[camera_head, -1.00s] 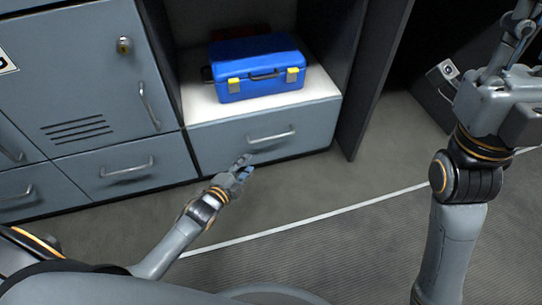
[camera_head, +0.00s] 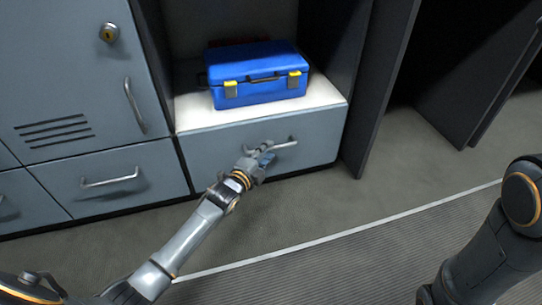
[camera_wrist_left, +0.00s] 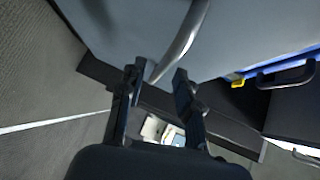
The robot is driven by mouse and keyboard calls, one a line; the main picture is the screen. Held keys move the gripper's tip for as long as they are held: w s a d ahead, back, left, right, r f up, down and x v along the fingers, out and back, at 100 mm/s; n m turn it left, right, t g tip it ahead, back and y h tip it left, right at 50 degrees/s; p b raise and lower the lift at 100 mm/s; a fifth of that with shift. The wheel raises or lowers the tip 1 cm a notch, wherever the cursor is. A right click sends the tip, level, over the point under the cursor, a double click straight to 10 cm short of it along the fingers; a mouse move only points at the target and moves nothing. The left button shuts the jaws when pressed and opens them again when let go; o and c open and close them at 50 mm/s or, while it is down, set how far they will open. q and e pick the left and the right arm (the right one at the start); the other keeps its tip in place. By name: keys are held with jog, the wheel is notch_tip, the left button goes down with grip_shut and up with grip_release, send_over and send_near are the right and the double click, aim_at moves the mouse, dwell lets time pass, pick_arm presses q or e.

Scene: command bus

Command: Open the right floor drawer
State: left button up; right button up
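The right floor drawer (camera_head: 310,145) is a grey front below the white ledge, and it looks closed. Its silver bar handle (camera_head: 288,144) is partly covered by my left gripper (camera_head: 265,152), which is at the handle's left part. In the left wrist view the handle (camera_wrist_left: 182,42) reaches down to between the two dark fingertips of my left gripper (camera_wrist_left: 157,80). The fingers are apart, with gaps visible beside the bar. I cannot tell whether either finger touches it. My right forearm shows at the lower right of the head view; its gripper is out of frame.
A blue case (camera_head: 258,78) with yellow latches stands on the white ledge (camera_head: 190,113) above the drawer. Another closed drawer (camera_head: 105,175) is to the left, below a locker door (camera_head: 70,80). A dark panel (camera_head: 382,90) stands to the right. The floor in front is clear.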

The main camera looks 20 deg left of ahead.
pick_arm(q)
jog(key=shift+b+x, duration=0.6)
jog(key=shift+x, duration=0.85)
jog(key=shift+c, duration=0.2)
grip_shut()
